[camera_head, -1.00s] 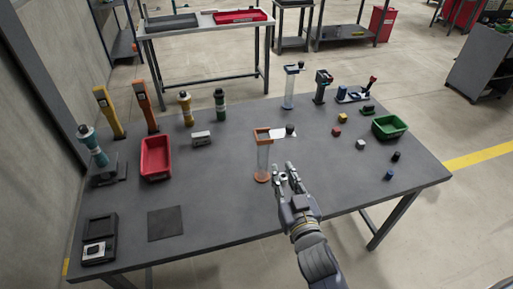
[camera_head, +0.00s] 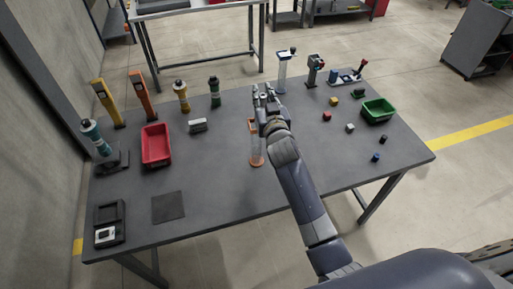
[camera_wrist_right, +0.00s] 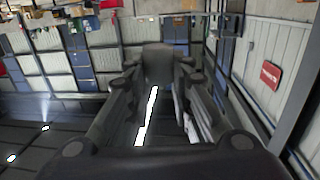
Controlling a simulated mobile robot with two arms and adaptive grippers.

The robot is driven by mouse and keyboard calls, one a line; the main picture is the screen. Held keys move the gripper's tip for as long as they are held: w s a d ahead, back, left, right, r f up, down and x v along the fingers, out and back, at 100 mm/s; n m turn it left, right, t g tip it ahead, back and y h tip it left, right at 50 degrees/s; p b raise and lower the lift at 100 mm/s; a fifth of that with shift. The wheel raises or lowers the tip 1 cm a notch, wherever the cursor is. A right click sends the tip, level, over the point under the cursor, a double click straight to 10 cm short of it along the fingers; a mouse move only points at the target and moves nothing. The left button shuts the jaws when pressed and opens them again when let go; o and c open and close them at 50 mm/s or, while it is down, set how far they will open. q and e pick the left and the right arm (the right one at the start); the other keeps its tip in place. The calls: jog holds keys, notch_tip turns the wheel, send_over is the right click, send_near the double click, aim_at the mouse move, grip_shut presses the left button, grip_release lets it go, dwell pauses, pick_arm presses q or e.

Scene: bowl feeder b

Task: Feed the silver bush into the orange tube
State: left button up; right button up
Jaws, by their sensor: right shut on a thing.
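The silver bush (camera_head: 263,98) is a small pale piece between the fingers of my right gripper (camera_head: 264,90), which is shut on it. The orange tube (camera_head: 256,145) is a clear upright tube with an orange rim and orange base near the table's middle. My right gripper and wrist appear just above and behind its top in the head view, partly hiding the rim. I cannot tell whether the bush is lined up with the opening. In the right wrist view a grey shape sits between the fingers, too dark to identify. My left gripper is not in view.
Dispensers line the back left.

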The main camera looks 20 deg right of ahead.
aim_at(263, 105)
jog(key=shift+f+b, duration=1.4)
jog(key=shift+f, duration=0.55)
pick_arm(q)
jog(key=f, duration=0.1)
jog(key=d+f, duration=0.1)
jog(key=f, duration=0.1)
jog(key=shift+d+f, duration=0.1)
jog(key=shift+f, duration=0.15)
pick_arm(e)
jog(key=o, duration=1)
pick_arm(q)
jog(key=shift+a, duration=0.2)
pick_arm(e)
jog(key=shift+o, duration=0.2)
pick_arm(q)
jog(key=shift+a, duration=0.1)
pick_arm(e)
jog(key=s, duration=1.2)
jog(key=shift+a+r, duration=0.35)
jog(key=shift+a, duration=0.1)
